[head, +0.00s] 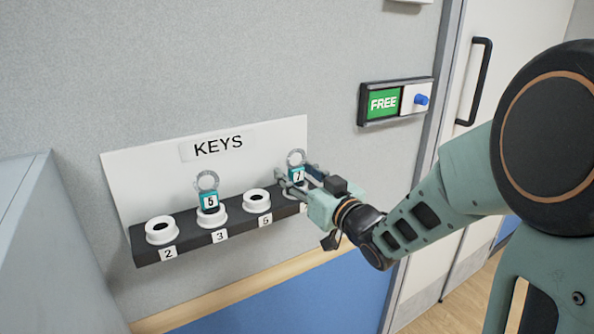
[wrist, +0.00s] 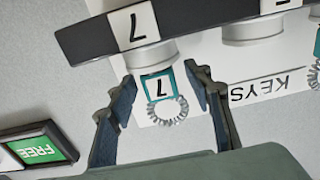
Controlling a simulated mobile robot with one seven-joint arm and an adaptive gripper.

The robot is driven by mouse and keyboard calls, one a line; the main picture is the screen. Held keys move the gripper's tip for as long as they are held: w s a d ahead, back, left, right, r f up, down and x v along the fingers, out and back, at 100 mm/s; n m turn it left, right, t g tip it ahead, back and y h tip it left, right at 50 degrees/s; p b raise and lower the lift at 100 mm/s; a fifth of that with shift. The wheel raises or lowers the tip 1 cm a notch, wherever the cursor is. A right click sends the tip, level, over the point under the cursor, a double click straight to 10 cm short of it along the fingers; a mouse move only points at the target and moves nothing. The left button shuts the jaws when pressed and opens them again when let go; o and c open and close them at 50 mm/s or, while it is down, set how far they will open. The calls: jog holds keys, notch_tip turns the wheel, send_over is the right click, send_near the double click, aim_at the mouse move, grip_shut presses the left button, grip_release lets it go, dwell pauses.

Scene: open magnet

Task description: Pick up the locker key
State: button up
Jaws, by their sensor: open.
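A teal locker key tag (head: 297,176) marked 7, with a coiled ring on top, stands at the right end of the key rack (head: 146,247). In the wrist view the tag (wrist: 158,86) and its ring (wrist: 167,111) show upside down, just by the white holder of slot 7 (wrist: 142,56). My gripper (head: 297,180) is at this tag. In the wrist view its dark fingers (wrist: 162,88) are open, one on each side of the tag, with a visible gap on both sides. Another teal tag (head: 210,201) with a ring stands in the slot labelled 3.
Empty white holders stand at slot 2 (head: 162,230) and slot 5 (head: 257,201). A white KEYS board (head: 150,175) backs the rack. A green FREE sign (head: 384,102) with a blue knob (head: 421,99) is on the wall beside a door (head: 510,60). A grey cabinet (head: 60,250) is at left.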

jog(key=shift+w+a, duration=0.1)
jog(key=c, duration=1.1)
jog(key=shift+r, duration=0.1)
